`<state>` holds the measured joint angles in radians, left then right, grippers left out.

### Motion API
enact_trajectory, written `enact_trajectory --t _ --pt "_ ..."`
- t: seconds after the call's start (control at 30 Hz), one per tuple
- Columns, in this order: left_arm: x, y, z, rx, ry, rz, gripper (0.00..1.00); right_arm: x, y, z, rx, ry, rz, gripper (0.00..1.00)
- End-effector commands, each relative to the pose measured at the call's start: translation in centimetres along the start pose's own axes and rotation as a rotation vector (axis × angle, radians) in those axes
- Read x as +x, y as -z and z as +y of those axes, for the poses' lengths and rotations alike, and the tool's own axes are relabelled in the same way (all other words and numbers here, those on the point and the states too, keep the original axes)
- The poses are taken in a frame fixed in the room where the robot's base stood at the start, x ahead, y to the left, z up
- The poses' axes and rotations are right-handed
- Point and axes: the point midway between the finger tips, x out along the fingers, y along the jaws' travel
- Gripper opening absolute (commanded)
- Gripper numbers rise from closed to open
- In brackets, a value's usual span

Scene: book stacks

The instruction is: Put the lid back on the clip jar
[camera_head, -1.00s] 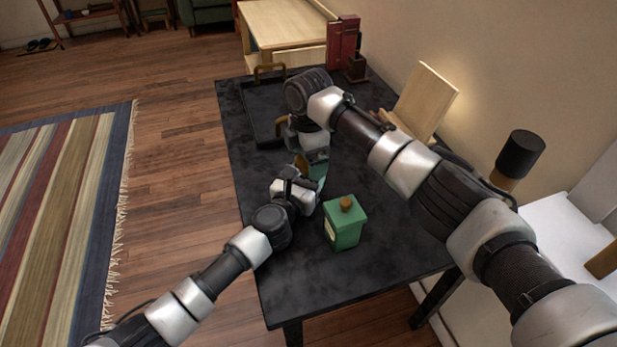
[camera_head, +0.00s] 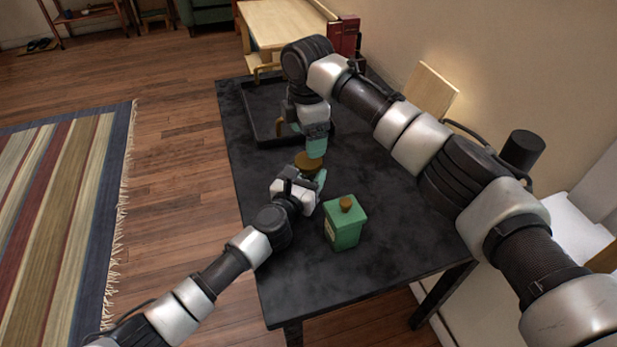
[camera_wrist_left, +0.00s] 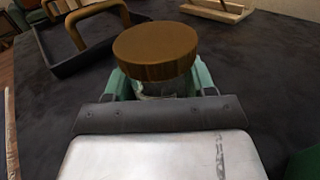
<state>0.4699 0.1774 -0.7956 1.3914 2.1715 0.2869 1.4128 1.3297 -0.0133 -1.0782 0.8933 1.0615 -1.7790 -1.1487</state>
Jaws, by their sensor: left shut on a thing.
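The clip jar (camera_wrist_left: 158,90) is a small clear glass jar, and in the left wrist view it stands between my left gripper's teal fingers. The brown round lid (camera_wrist_left: 156,50) sits level on top of it and covers its mouth; the lid also shows in the head view (camera_head: 308,163). My left gripper (camera_head: 312,184) is shut on the jar. My right gripper (camera_head: 315,147) is just above and behind the lid, pointing down, and appears apart from it. Its fingers overlap in the head view, so their opening is unclear.
A green canister (camera_head: 344,228) with a brown knob stands close to the right of my left gripper. A black tray (camera_head: 262,138) with brass handles lies at the table's far left. A wooden stand (camera_head: 432,90) is at the right. The front of the dark table (camera_head: 390,262) is clear.

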Motion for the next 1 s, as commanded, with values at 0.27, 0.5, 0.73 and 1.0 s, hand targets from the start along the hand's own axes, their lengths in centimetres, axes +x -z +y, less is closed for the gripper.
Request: enact_trajectory --t 0.27,0.5,0.73,1.0 --pt "0.0 0.1 0.0 0.000 0.000 0.001 0.00 -1.7 -0.1 -0.1 0.055 0.004 -0.001 0.85" --pt "0.0 0.1 0.0 0.000 0.000 0.001 0.00 -1.6 -0.1 -0.1 0.054 0.005 0.000 0.85" --pt "0.0 0.1 0.0 0.000 0.000 0.001 0.00 0.6 -0.2 -0.1 0.055 0.007 -0.001 0.85" --pt "0.0 0.1 0.0 0.000 0.000 0.001 0.00 4.7 -0.1 -0.2 0.054 0.006 -0.001 0.85"
